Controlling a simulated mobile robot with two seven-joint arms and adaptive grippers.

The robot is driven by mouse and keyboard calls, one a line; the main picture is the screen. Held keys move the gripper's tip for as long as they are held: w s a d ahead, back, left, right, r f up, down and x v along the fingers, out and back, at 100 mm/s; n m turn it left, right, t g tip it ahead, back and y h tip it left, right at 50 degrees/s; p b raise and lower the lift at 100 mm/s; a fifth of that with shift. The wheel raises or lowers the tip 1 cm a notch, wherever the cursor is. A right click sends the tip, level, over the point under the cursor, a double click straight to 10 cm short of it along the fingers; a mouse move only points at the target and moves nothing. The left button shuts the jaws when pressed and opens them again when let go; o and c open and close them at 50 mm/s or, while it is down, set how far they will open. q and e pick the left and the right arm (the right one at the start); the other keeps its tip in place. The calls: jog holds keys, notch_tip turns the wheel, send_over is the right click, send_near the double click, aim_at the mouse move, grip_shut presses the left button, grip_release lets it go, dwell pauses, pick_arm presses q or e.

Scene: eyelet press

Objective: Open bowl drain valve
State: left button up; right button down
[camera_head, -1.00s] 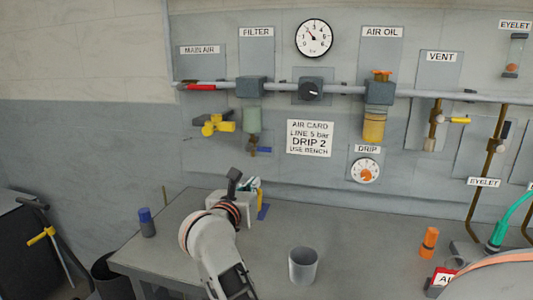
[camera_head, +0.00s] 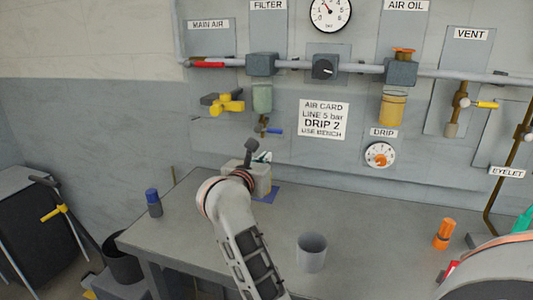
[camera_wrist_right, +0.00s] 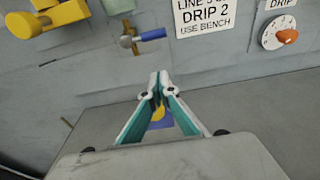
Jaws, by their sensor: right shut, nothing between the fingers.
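The bowl drain valve (camera_head: 262,124) is a small brass fitting under the green filter bowl (camera_head: 262,98). Its blue lever (camera_head: 275,131) lies horizontal and points right. In the right wrist view, the valve (camera_wrist_right: 127,40) and its blue lever (camera_wrist_right: 152,34) are above and slightly left of my fingertips. My right gripper (camera_head: 262,157) is below the valve in the head view, apart from it. The wrist view shows its teal and white fingers (camera_wrist_right: 159,82) together at the tips, with nothing held. My left gripper is out of view.
Yellow main air valve (camera_head: 225,103) is left of the filter. The drip dial (camera_head: 380,155) is to the right on the wall. A grey cup (camera_head: 312,252), a blue-capped bottle (camera_head: 153,202) and an orange bottle (camera_head: 443,234) stand on the bench (camera_head: 370,215). The bench's middle is otherwise open.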

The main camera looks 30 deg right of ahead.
aim_at(269, 130)
jog(key=w+d+r+p, duration=0.2)
jog(key=w+d, duration=0.2)
jog(key=d, duration=0.1)
jog(key=shift+w+d+r, duration=0.35)
jog(key=shift+w, duration=0.05)
jog(key=shift+w, duration=0.1)
dwell(0.3)
